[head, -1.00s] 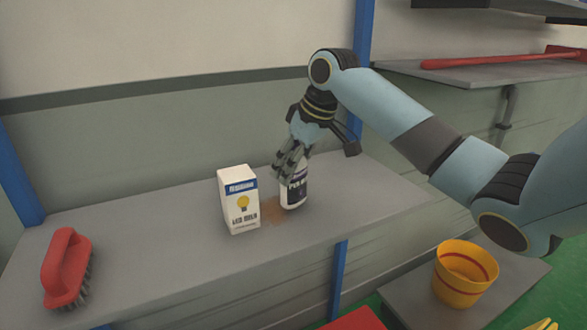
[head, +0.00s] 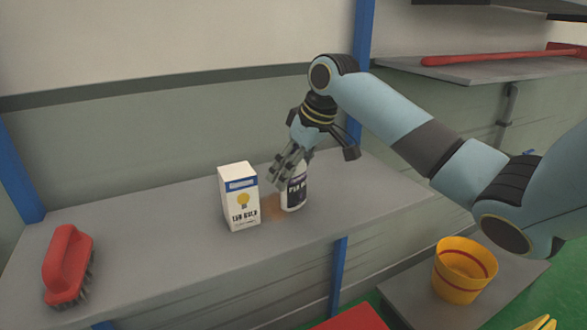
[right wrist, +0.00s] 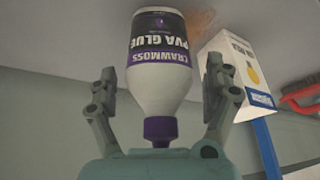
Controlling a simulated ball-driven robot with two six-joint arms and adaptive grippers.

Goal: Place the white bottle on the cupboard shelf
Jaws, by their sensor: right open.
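The white bottle (head: 294,192) stands upright on the grey shelf (head: 160,225), just right of the white box. In the right wrist view the bottle (right wrist: 158,80) shows upside down, with a purple cap and a label reading PVA glue. My right gripper (head: 281,174) is open at the bottle, its fingers partly hiding the bottle's upper left in the head view. In the right wrist view the gripper (right wrist: 158,98) has one finger on each side of the bottle, with gaps between. My left gripper is not in view.
A white light bulb box (head: 239,197) stands close left of the bottle. A red brush (head: 66,262) lies at the shelf's left end. A yellow bucket (head: 464,270) stands on a lower surface at right. A higher shelf (head: 500,76) holds a red-handled tool (head: 500,57).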

